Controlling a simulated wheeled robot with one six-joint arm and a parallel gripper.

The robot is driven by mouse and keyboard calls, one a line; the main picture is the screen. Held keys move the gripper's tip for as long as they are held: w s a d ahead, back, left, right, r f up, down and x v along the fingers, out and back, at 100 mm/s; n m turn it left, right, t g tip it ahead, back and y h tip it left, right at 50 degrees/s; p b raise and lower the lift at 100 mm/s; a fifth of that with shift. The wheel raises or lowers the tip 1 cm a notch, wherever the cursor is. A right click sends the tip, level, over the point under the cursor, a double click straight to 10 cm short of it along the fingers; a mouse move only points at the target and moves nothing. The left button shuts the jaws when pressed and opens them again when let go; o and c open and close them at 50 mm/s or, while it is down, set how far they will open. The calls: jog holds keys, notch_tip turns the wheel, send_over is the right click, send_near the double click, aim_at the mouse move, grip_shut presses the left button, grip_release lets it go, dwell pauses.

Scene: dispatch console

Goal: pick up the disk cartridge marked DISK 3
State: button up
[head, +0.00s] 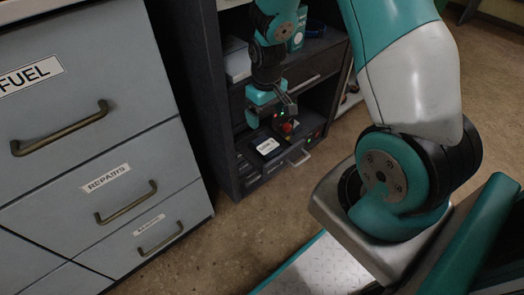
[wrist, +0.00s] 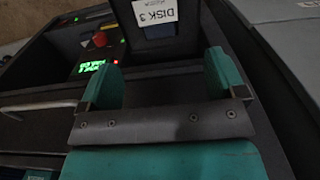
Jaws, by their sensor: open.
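The disk cartridge marked DISK 3 (wrist: 157,31) is dark with a white label and shows at the top of the wrist view, its text upside down. My gripper (wrist: 164,62) is open, its two teal fingers spread. The cartridge lies ahead of the fingertips, roughly in line with the gap, and nothing shows between the fingers. In the head view my gripper (head: 286,106) hangs over the console's lower shelf. A white label (head: 267,146) shows below it, too small to read there, probably the cartridge's.
A red button (head: 288,127) sits close to the gripper; green lit text (wrist: 90,66) shows beside it in the wrist view. The dark cabinet (head: 190,70) has side walls and a drawer (head: 315,80) above the shelf. Grey labelled drawers (head: 80,130) stand to the left.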

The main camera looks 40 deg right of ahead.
jog(key=b, duration=0.3)
send_over(267, 146)
jog(key=f, duration=0.7)
jog(key=shift+s+d+f, duration=0.1)
jog(key=shift+d+f, duration=0.1)
jog(key=shift+f, duration=0.05)
jog(key=shift+a+f+b, duration=0.1)
jog(key=shift+f+b, duration=1.35)
jog(key=shift+f, duration=1.55)
jog(key=shift+c, duration=0.2)
jog(key=shift+r, duration=0.1)
jog(key=c, duration=1)
